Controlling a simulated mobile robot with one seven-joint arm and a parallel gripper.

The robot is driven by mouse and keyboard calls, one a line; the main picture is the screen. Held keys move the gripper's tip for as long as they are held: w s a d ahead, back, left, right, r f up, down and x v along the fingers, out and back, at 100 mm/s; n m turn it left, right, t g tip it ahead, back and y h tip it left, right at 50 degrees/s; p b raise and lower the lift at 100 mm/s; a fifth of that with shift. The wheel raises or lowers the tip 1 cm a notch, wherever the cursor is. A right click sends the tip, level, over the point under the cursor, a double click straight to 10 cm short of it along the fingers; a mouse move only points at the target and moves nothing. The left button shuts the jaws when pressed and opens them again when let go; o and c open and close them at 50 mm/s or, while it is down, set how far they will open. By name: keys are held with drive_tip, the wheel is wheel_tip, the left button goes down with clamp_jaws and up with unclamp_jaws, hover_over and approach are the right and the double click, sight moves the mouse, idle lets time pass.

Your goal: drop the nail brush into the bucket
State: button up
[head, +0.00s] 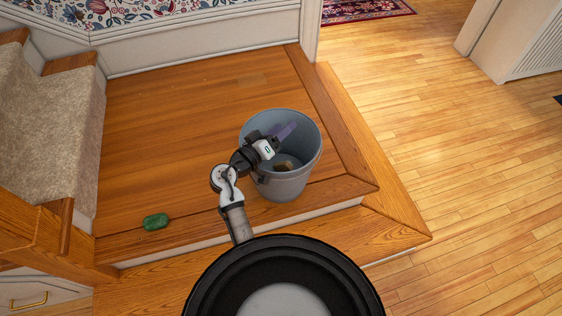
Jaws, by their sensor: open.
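The grey bucket (311,160) stands upright on the wooden landing, near its front right corner. A small brown block, which looks like the nail brush (284,166), lies inside on the bucket's floor, partly hidden by my arm. My gripper (284,134) is over the bucket's mouth, pointing to the upper right, with its jaws open.
A green lump (156,221) lies on the landing at the left, near the front edge. Carpeted stairs (50,115) rise at the left. The landing steps down at its front and right to the wooden floor (455,130). The landing's left middle is clear.

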drive_tip(key=b+v, duration=0.2)
drive_tip(key=v, duration=1.1)
drive_tip(key=shift+s+a, duration=0.25)
drive_tip(key=shift+s, duration=0.1)
